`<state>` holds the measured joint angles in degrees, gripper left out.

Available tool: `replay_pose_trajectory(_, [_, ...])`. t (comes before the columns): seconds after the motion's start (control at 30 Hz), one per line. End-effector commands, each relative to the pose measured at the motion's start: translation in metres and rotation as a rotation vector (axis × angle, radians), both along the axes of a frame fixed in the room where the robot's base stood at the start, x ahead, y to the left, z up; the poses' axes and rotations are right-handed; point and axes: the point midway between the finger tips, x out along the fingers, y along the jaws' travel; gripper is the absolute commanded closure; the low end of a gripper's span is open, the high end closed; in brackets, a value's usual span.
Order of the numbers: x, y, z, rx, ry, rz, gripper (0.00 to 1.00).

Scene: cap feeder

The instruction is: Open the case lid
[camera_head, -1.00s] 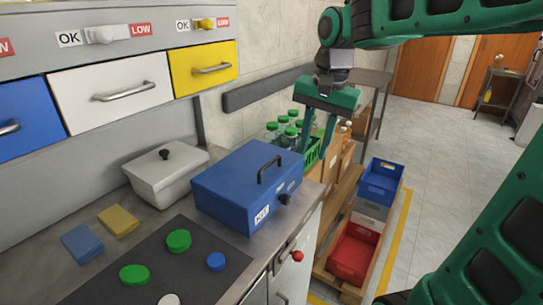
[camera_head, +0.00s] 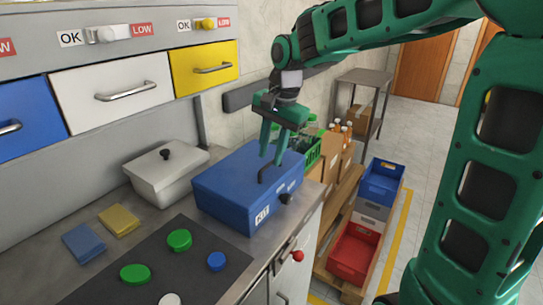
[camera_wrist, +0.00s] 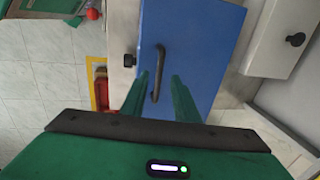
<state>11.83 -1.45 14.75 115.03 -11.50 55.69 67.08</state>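The blue case (camera_head: 225,190) stands on the counter with its lid shut. It has a dark handle (camera_head: 263,176) on top, a dark knob (camera_head: 285,198) on its front and a white label. My green gripper (camera_head: 272,158) is over the lid with its fingers pointing down at the handle. In the wrist view the fingers (camera_wrist: 160,80) are apart, and the handle (camera_wrist: 158,62) shows in the gap between them. The blue lid (camera_wrist: 200,30) fills the middle of that view. I cannot tell whether a finger touches the handle.
A white lidded box (camera_head: 165,176) stands left of the case. A dark mat (camera_head: 200,262) with green and blue caps lies in front. A green crate (camera_head: 313,152) stands behind the case. A red bin (camera_head: 354,253) and a blue bin (camera_head: 381,182) are at the right.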

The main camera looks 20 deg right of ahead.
Motion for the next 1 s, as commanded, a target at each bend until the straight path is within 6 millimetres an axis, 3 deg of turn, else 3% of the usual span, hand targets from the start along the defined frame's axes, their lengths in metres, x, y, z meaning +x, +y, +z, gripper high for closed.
replay_pose_trajectory(0.2, [0.002, 0.002, -0.014, 0.0, 0.0, 0.001, 0.72])
replay_pose_trajectory(0.47, [0.002, 0.002, -0.016, 0.0, -0.002, 0.001, 0.72])
replay_pose_trajectory(0.5, [0.002, 0.002, -0.016, 0.0, -0.002, 0.001, 0.74])
replay_pose_trajectory(0.6, [0.002, 0.002, -0.015, 0.0, -0.002, 0.001, 0.98])
replay_pose_trajectory(0.73, [0.003, 0.002, -0.015, 0.0, -0.002, 0.001, 1.0])
replay_pose_trajectory(0.77, [0.003, -0.009, -0.015, 0.0, -0.003, -0.002, 1.0])
replay_pose_trajectory(1.0, [0.006, 0.007, -0.011, -0.012, 0.013, 0.007, 1.0])
